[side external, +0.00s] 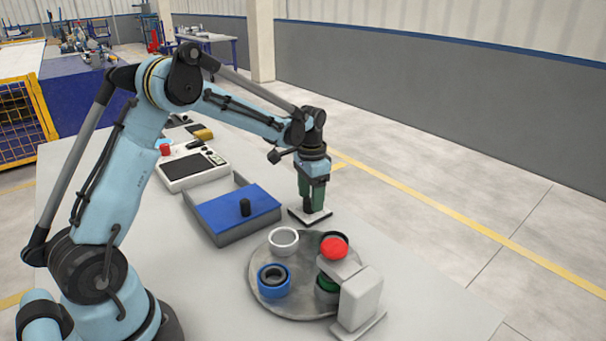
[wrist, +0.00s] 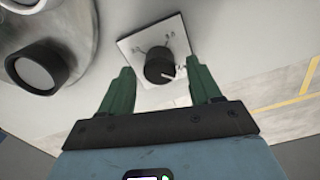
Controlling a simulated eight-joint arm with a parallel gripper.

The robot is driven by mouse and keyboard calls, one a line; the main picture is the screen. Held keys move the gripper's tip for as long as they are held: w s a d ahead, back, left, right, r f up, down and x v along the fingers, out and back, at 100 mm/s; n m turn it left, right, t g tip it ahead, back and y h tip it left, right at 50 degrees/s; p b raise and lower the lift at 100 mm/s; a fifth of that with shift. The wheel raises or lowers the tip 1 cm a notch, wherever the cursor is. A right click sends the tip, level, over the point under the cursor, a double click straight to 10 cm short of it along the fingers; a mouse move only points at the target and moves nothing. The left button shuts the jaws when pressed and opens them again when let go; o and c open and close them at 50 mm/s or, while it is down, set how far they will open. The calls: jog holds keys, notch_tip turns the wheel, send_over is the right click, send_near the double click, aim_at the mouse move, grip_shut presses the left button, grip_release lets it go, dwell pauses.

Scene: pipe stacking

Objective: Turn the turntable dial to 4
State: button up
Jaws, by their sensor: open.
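The dial (wrist: 159,66) is a black round knob with a white pointer, on a square white plate (wrist: 128,42) in the wrist view. The pointer is toward the right in that view; the marks on the plate are too small to read. In the side view the plate (side external: 296,213) lies on the table just behind the turntable (side external: 261,247), and my gripper hides the knob. My gripper (side external: 313,209) points down over the plate. In the wrist view its two green fingers (wrist: 163,80) are apart, one on each side of the knob, with nothing held between them. I cannot tell whether they touch it.
The turntable carries a white ring (side external: 284,233), a blue ring (side external: 262,282) with a dark ring inside, and a red-topped piece (side external: 334,247) by a grey block (side external: 362,298). A blue-lidded box (side external: 225,214) and a control panel (side external: 190,171) stand to the left. Free table lies at front right.

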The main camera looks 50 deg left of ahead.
notch_tip(320, 180, up, 11)
dwell(0.4)
jog(key=shift+d+r, duration=0.1)
jog(key=shift+r, duration=0.05)
jog(key=s+d+r+n+t, duration=0.1)
jog(key=s+d+r+t, duration=0.25)
jog(key=s+d, duration=0.4)
jog(key=s+d+f+n+t, duration=0.1)
jog(key=s+d+f+t, duration=0.2)
jog(key=s, duration=0.6)
jog(key=shift+s+d+f+t, duration=0.35)
jog(key=shift+s+d+f, duration=0.05)
jog(key=shift+f, duration=0.2)
